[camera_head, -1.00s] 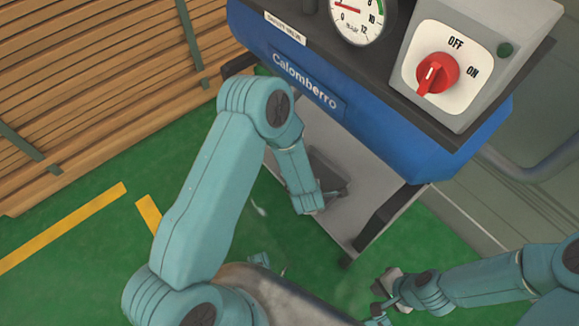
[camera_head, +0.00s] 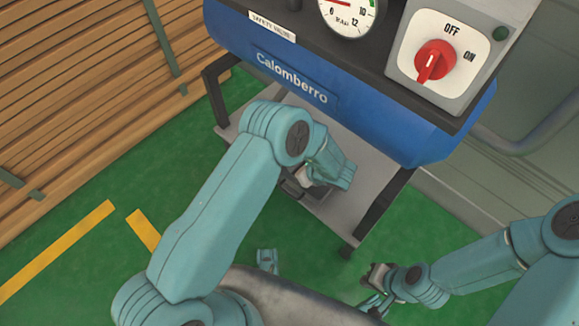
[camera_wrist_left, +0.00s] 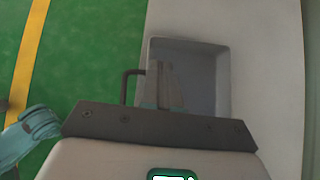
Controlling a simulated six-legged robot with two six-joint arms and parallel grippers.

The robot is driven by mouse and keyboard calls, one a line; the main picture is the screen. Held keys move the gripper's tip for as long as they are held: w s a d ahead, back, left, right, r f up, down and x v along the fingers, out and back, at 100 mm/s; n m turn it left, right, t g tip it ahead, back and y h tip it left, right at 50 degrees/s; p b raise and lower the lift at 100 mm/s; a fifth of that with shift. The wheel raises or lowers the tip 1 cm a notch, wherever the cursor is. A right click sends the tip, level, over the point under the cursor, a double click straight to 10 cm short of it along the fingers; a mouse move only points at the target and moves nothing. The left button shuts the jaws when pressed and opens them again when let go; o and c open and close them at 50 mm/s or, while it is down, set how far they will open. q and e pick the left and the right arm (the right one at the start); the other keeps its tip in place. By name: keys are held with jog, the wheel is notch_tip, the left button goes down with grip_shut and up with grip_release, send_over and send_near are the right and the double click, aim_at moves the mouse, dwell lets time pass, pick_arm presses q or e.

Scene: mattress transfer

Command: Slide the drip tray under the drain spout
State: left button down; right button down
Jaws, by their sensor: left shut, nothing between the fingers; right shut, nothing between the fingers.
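The drip tray (camera_wrist_left: 207,80) is a grey rectangular tray on the pale shelf (camera_wrist_left: 268,70) in the left wrist view. A black handle (camera_wrist_left: 125,87) shows at its left side. My left gripper (camera_wrist_left: 165,75) is shut and empty, its fingers in front of the tray and just right of the handle. Contact with either cannot be told. In the head view my left forearm hides most of the tray. My right gripper (camera_head: 374,288) is shut and empty at the lower right, away from the tray. I cannot make out the drain spout.
The blue Calomberro machine (camera_head: 330,105) stands over the shelf (camera_head: 345,205) on dark legs. Its control box (camera_head: 440,55) has a red knob. Wooden slats (camera_head: 70,90) line the left side. The green floor (camera_head: 120,195) is clear at left, with yellow lines.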

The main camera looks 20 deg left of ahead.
pick_arm(q)
jog(key=b+x, duration=0.2)
jog(key=x, duration=0.4)
jog(key=shift+f, duration=0.3)
jog(key=shift+w+a+f, duration=0.3)
jog(key=shift+a+f, duration=0.15)
jog(key=shift+a, duration=0.2)
